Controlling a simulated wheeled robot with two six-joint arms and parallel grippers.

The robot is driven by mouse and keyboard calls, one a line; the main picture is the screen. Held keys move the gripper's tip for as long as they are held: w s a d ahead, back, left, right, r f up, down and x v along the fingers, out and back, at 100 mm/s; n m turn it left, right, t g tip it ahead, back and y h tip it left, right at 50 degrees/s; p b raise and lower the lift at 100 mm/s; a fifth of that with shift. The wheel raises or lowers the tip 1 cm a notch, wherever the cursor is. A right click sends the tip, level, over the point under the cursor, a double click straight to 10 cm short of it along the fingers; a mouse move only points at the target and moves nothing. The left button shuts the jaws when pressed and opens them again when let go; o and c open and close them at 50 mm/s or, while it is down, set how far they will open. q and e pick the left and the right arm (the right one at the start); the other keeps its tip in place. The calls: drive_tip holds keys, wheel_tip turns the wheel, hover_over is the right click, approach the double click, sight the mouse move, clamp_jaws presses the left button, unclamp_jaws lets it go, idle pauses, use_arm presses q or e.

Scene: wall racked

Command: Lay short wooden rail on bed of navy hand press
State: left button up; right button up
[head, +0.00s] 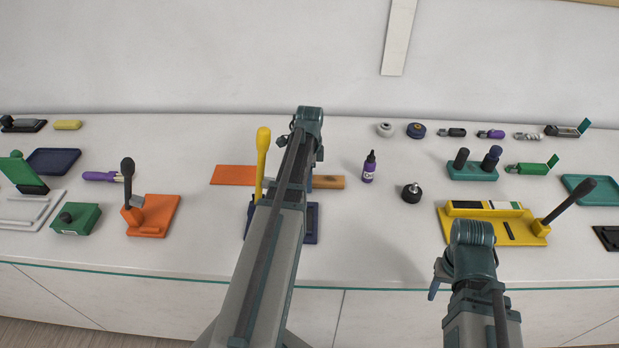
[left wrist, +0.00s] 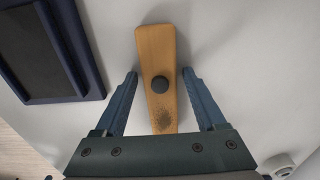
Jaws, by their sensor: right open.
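The wooden rail (left wrist: 157,55) is a short light-brown bar with a round black knob on top and a dark speckled patch near one end. In the head view its right part (head: 331,182) shows beside my left arm. My left gripper (left wrist: 160,73) is open, with one finger on each side of the rail and a gap to each. The navy hand press (head: 312,222) has a yellow lever and is partly hidden by my left arm. Its navy frame and dark bed (left wrist: 45,45) show in the left wrist view. My right gripper (head: 437,280) is open near the table's front edge, largely hidden.
An orange plate (head: 232,175) lies left of the rail. A purple bottle (head: 369,167) and a dark round knob (head: 412,193) stand to its right. A yellow press (head: 490,228) is near my right arm, and an orange press (head: 153,215) stands at left. White tabletop between the bottle and navy press is clear.

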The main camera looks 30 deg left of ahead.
use_arm(q)
drive_tip(key=shift+r, duration=0.15)
wheel_tip(320, 180, up, 12)
drive_tip(key=p, duration=1.2)
drive_tip(key=s+d+n, duration=0.2)
drive_tip(key=s+d, duration=0.2)
drive_tip(key=d, duration=0.7)
drive_tip(key=s+d+n, duration=0.3)
drive_tip(key=s+d, duration=0.2)
drive_tip(key=d, duration=0.7)
drive_tip(key=s+d+n+y, duration=0.1)
drive_tip(key=s+d+n, duration=0.2)
drive_tip(key=d, duration=0.9)
drive_tip(key=shift+s+r, duration=0.1)
drive_tip(key=shift+s, duration=0.95)
